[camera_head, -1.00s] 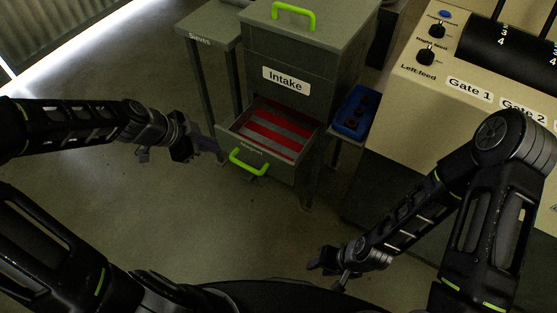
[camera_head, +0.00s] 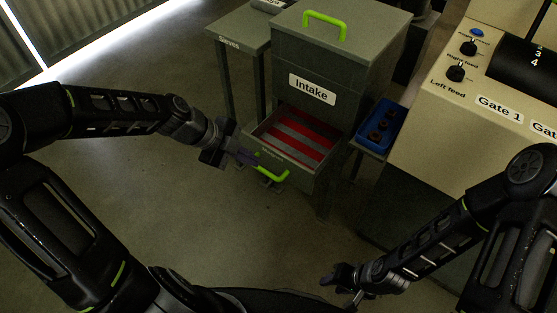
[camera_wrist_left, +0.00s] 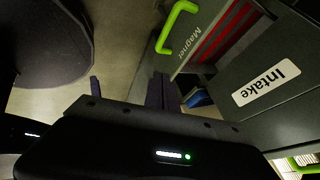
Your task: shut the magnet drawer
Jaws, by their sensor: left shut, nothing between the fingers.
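The magnet drawer (camera_head: 308,178) stands open under the intake hopper (camera_head: 330,62), with red and grey strips (camera_head: 300,135) inside. Its green handle (camera_head: 272,176) is on the front panel; the handle (camera_wrist_left: 180,24) also shows in the left wrist view, at the top. My left gripper (camera_head: 248,157) is shut and empty at the left end of the drawer front, left of the handle. I cannot tell whether its tips touch the panel. My right gripper (camera_head: 335,278) hangs low at the front, away from the drawer; its jaws are too small and dark to judge.
A grey sieves table (camera_head: 230,35) stands left of the hopper. A blue tray (camera_head: 380,128) with dark round items sits on a stand at the right. A beige machine (camera_head: 450,125) fills the right side. The floor in front of the drawer is clear.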

